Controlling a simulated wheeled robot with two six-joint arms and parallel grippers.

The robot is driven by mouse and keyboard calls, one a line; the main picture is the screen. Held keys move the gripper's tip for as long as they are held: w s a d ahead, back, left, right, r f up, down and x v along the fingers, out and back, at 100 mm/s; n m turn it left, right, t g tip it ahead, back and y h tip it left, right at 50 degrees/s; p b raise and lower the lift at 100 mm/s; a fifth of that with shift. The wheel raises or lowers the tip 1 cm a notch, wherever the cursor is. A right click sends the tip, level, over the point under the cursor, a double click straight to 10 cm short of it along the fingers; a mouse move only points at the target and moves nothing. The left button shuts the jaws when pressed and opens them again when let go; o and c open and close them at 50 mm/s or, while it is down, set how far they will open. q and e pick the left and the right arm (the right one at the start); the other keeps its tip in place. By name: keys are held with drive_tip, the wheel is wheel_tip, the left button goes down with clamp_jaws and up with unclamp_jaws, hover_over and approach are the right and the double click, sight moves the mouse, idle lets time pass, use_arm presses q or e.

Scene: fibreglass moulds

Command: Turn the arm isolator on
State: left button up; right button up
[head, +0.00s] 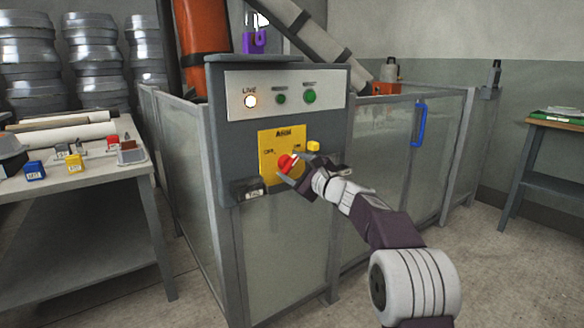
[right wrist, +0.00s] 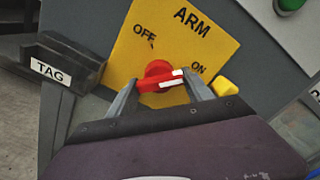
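The arm isolator is a red rotary knob (head: 286,162) on a yellow plate (head: 268,141) marked ARM, on the front of the grey control panel. In the right wrist view the knob (right wrist: 158,76) has a bar handle whose white-marked end points right, towards the ON label (right wrist: 198,68) and away from the OFF label (right wrist: 145,32). My right gripper (right wrist: 160,79) has one finger at each end of the handle, seemingly touching both. In the head view my right gripper (head: 297,168) partly covers the plate's lower right. My left gripper is not in view.
Above the plate are a lit LIVE lamp (head: 250,101) and two green buttons. A small yellow piece (head: 313,146) sits at the plate's right edge. A black TAG holder (head: 246,189) is at lower left. A blue handle (head: 418,124) is on the fence; a cluttered bench (head: 80,178) stands left.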

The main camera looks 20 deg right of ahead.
drive_tip(key=o, duration=0.4)
drive_tip(key=shift+s, duration=0.1)
drive_tip(key=v, duration=0.9)
